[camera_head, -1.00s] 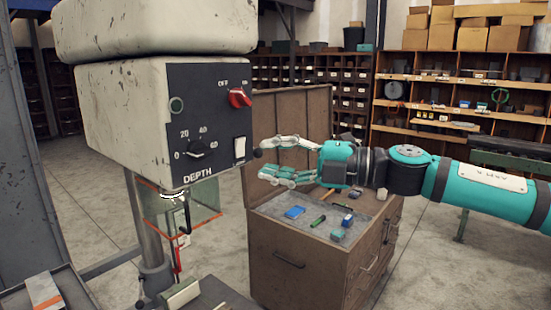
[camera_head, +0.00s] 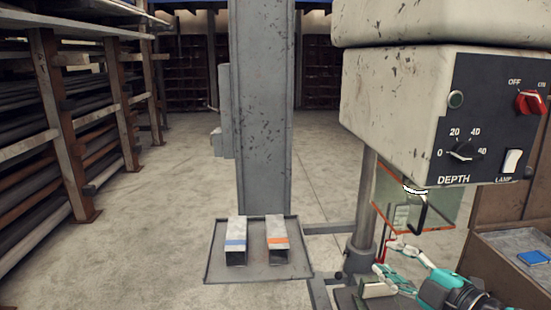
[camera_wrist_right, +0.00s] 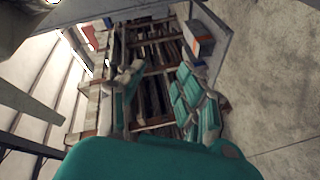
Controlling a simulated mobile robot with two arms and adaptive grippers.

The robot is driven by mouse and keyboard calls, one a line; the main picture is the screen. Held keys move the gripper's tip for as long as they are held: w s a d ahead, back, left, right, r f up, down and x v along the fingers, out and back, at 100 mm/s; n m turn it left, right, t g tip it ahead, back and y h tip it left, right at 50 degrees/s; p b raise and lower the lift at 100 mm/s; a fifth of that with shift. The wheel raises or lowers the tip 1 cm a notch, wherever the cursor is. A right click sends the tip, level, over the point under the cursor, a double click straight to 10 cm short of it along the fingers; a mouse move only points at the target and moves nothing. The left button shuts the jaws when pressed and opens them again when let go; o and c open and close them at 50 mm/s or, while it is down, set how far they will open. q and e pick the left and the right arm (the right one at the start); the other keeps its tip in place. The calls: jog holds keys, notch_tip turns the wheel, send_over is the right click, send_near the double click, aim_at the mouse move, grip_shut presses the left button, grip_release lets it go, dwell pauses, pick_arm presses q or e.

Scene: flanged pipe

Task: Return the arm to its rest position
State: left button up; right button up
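My right arm's teal gripper (camera_head: 393,265) is low at the lower right of the head view, below the glass guard of the drill press. Its fingers are spread with a gap between them, and no object shows in its grasp. In the right wrist view its fingers (camera_wrist_right: 158,78) are also apart and the space between them looks empty. The gripper is close to the machine's lower parts in the head view; I cannot tell whether it touches them. My left gripper is not in view.
The drill press head (camera_head: 395,110) with its red knob (camera_head: 529,102) hangs above the gripper. The clear guard (camera_head: 440,203) is below it. Racks (camera_head: 50,120) stand left; the floor between is clear.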

notch_tip(320, 180, down, 9)
jog(key=s+a+m+g+h, duration=0.1)
jog(key=s+a+m+h, duration=0.2)
jog(key=m, duration=0.2)
jog(key=s+d+f+m+g+h, duration=0.15)
jog(key=s+f+m+g, duration=0.35)
jog(key=s+f, duration=0.65)
jog(key=s+f+m+g+h, duration=0.3)
jog(key=s+f+m+g, duration=0.25)
jog(key=s+f, duration=0.55)
jog(key=s+f+g, duration=0.1)
jog(key=s+f, duration=0.2)
jog(key=f, duration=2.3)
jog(key=s+d+f+g, duration=0.1)
jog(key=s+d+f, duration=0.1)
jog(key=s+f, duration=1.3)
jog(key=shift+s+d+f, duration=0.25)
jog(key=shift+s+d, duration=0.05)
jog(key=shift+s, duration=0.4)
jog(key=shift+g, duration=0.25)
